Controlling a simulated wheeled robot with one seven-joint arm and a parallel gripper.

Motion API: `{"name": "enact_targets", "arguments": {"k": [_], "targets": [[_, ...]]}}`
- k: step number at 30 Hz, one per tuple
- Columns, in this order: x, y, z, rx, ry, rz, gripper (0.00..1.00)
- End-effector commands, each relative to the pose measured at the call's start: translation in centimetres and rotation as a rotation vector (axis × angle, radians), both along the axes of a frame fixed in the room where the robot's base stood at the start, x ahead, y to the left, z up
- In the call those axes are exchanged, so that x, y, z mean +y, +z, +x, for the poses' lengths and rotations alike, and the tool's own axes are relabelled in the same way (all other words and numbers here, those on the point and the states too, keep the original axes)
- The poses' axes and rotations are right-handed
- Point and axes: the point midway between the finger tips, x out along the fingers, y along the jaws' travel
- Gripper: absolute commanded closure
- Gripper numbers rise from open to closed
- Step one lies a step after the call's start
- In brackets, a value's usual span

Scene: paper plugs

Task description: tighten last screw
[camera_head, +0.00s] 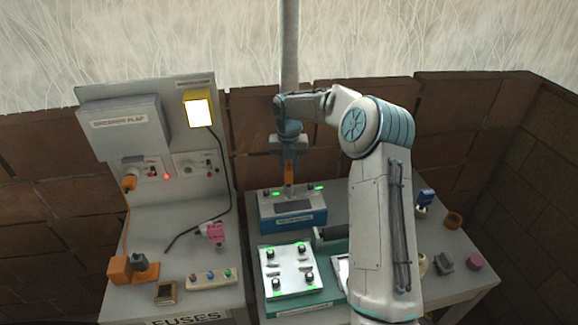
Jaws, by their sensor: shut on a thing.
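My gripper (289,160) points down above the back of the blue box (293,225). I cannot tell which screw is the last one.
A dark cylinder (330,236) lies right of the blue box, partly behind my arm. At right are a brown ring (454,220), a blue-topped item (425,198) and a pink piece (475,263). The left bench holds an orange plug block (120,269) and a lit lamp (198,112).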

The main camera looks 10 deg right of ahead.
Motion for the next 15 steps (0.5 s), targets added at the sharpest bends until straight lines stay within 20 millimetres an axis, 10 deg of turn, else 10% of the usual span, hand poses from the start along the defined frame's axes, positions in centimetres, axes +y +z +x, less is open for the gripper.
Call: {"name": "enact_targets", "arguments": {"k": [15], "targets": [[0.13,-0.1,-0.02,0.0,-0.643,0.001,1.0]]}}
